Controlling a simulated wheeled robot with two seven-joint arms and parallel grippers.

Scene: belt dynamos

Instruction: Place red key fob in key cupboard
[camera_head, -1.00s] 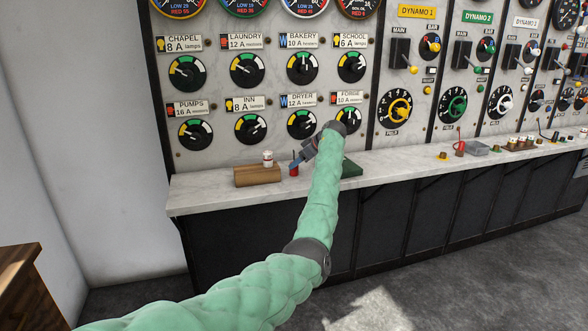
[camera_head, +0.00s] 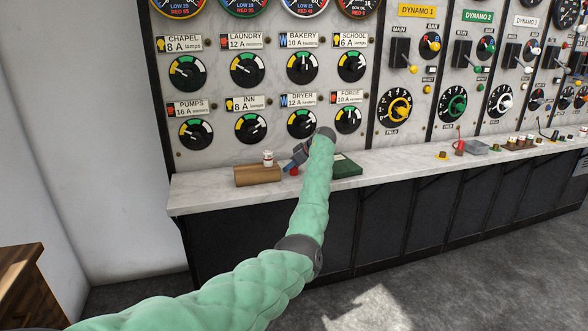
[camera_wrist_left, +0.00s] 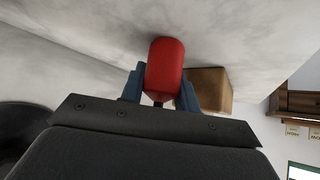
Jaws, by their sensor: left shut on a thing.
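The red key fob (camera_head: 294,171) is at the marble ledge in the head view, partly hidden by my gripper. In the left wrist view the red fob (camera_wrist_left: 165,66) is a rounded red block between the blue fingers. My left gripper (camera_head: 292,166) is shut on it; the fingers (camera_wrist_left: 160,88) press its two sides. It is close to the ledge; I cannot tell whether it still touches. My right gripper is not in view. No key cupboard can be clearly made out.
A wooden block (camera_head: 258,175) with a white-topped jar (camera_head: 268,158) sits just left of the fob. A dark green box (camera_head: 346,167) lies to the right. The dial panel (camera_head: 275,95) rises behind the ledge (camera_head: 210,194). A wooden cabinet (camera_head: 22,285) stands at lower left.

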